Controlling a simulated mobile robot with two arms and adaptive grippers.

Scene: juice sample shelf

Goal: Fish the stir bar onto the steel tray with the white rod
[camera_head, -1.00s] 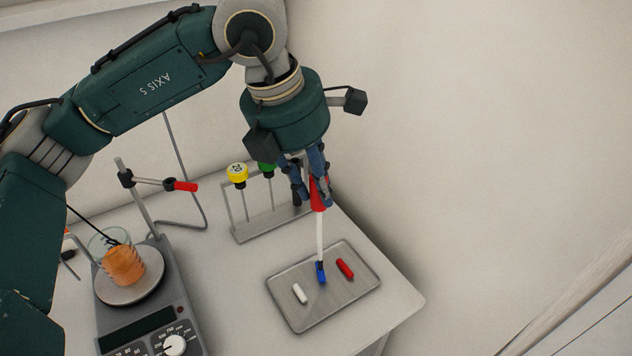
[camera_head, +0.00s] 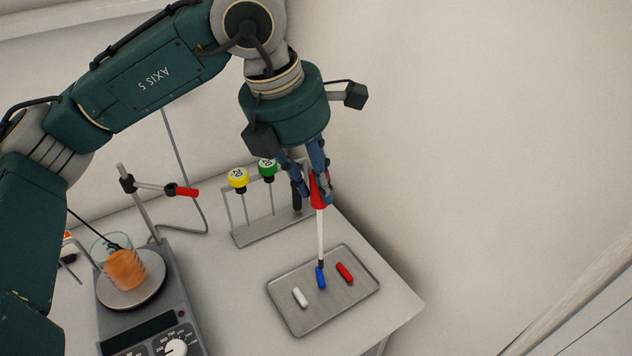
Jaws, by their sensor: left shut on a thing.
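My left gripper (camera_head: 314,190) is shut on the red handle of the white rod (camera_head: 320,236), above the table's right part. The rod hangs nearly upright, its dark tip at the upper end of the blue stir bar (camera_head: 321,279). I cannot tell whether tip and bar touch. The blue bar lies on the steel tray (camera_head: 303,322) between a white stir bar (camera_head: 300,298) on the left and a red stir bar (camera_head: 344,272) on the right. My right gripper is not in view.
A rack (camera_head: 256,234) holds rods with yellow (camera_head: 238,178) and green (camera_head: 267,168) tops behind the tray. At left, a beaker of orange liquid (camera_head: 126,270) stands on a stirrer plate (camera_head: 157,328) with a clamp stand (camera_head: 143,208). Bare table lies between stirrer and tray.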

